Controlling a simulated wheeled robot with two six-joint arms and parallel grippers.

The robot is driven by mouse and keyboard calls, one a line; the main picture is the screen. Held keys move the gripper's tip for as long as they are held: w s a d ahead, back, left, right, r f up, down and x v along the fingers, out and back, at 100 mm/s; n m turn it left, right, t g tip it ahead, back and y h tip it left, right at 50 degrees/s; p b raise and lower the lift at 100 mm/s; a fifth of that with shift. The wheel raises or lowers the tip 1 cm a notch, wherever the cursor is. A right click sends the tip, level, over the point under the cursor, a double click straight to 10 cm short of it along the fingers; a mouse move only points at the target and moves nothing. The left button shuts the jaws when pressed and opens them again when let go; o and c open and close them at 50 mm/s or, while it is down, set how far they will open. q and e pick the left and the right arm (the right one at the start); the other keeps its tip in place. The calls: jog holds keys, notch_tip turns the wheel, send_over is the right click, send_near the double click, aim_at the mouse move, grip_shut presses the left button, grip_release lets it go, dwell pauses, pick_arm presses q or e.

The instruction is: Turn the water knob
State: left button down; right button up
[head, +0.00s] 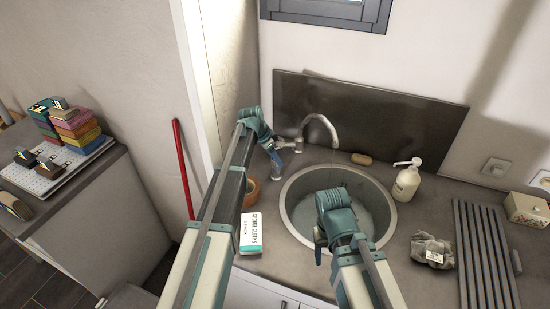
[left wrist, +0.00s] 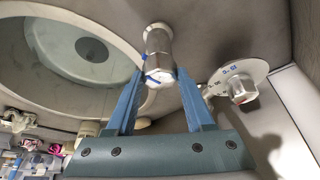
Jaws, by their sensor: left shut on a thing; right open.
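The curved metal tap (head: 320,122) stands at the back of the round sink (head: 288,212). My left gripper (head: 276,158) is beside the tap's base. In the left wrist view, my left gripper (left wrist: 158,84) has its blue fingers on either side of a metal cylinder (left wrist: 158,45) with a faceted end, and is shut on it. A silver knob (left wrist: 242,88) on a pale disc with blue and red marks is to the right, apart from the fingers. I cannot tell which part is the water knob. My right gripper (head: 318,240) is open over the sink's front left rim.
A soap bottle (head: 406,180) and a sponge (head: 361,159) stand behind the sink. A sponge cloths box (head: 251,233) and a brown pot (head: 251,190) are at its left. A crumpled packet (head: 432,250) and a ribbed drainer (head: 485,250) lie at the right.

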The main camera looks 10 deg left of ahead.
pick_arm(q)
jog(key=shift+m, duration=0.5)
jog(key=shift+g, duration=0.3)
jog(key=shift+c, duration=1.4)
grip_release()
jog(key=shift+r, duration=0.15)
pick_arm(e)
jog(key=shift+r, duration=0.15)
pick_arm(q)
jog(key=p+v, duration=1.2)
jog(key=v, duration=0.1)
jog(key=shift+a+r+p, duration=0.15)
jog(key=shift+a+p, duration=0.1)
jog(key=shift+p, duration=0.15)
pick_arm(e)
notch_tip(320, 180, up, 12)
jog(key=shift+r, duration=0.2)
